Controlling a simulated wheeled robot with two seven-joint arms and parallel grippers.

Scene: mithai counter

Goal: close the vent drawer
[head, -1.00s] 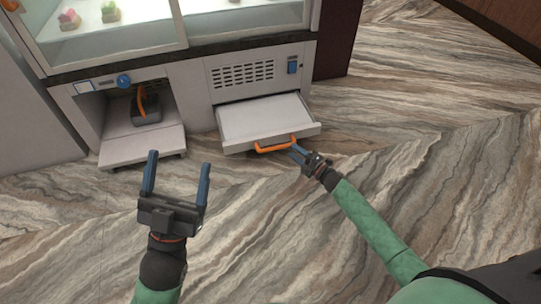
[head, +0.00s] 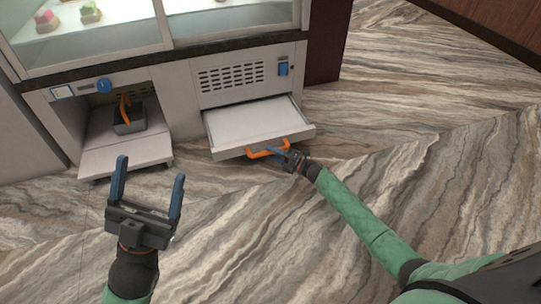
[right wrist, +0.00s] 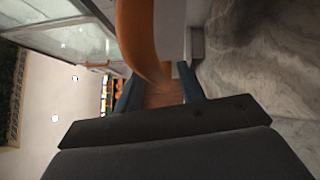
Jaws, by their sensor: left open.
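The vent drawer (head: 252,120) is a pale flat drawer pulled out below the slotted vent panel of the counter. Its orange handle (head: 268,150) is on the front edge and shows large in the right wrist view (right wrist: 142,42). My right gripper (head: 272,153) is at the handle's right part, with a blue finger overlapping it in the head view. In the wrist view the handle runs down toward the gap between the fingers; how tightly they sit on it is unclear. My left gripper (head: 148,182) is open and empty, away from the drawer at lower left.
Left of the drawer, an open bay holds a dark box (head: 128,120) with an orange handle on a pulled-out shelf (head: 125,157). A blue knob (head: 104,86) is above it, and a blue switch (head: 283,69) is beside the vent. The marble-patterned floor in front is clear.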

